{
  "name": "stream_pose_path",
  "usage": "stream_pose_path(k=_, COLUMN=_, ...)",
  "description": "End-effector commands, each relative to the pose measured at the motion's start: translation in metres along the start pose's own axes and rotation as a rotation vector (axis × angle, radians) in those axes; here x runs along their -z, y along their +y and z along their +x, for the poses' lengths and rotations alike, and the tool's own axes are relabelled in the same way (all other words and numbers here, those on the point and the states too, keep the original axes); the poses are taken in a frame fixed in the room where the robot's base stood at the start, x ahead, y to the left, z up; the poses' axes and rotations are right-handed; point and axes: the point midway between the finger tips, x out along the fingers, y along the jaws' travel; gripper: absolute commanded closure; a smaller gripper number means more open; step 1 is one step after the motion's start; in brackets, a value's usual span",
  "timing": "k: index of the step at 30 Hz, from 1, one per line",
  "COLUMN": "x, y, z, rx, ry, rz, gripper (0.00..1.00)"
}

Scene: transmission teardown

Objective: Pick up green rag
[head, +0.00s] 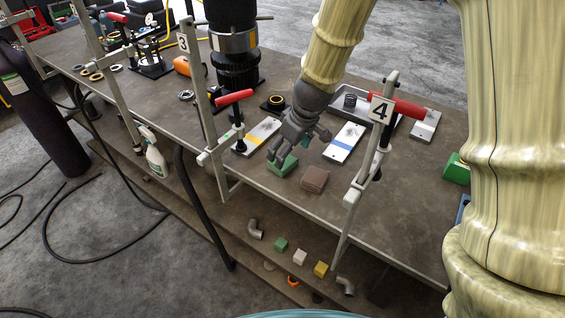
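The green rag (284,167) is a small folded square lying on the workbench near its front edge, between the two numbered stands. My gripper (300,147) hangs just above and behind it, pointing down. Its fingers are spread, with the left one over the rag's back left part and the right one out to the right. The left finger hides part of the rag, and I cannot tell whether it touches. Nothing shows between the fingers.
A brown rag (314,179) lies just right of the green one. Clamp stands with red handles, marked 3 (184,43) and 4 (380,110), rise on either side. White plates with a yellow (257,136) and a blue stripe (344,142) lie behind. A lower shelf holds small blocks.

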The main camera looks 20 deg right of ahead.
Motion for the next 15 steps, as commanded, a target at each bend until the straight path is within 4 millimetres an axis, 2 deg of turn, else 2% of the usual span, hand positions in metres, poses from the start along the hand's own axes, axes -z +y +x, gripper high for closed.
stream_pose_path(k=15, x=0.004, y=0.000, z=0.043, rx=0.002, ry=-0.001, rz=0.003, gripper=0.12)
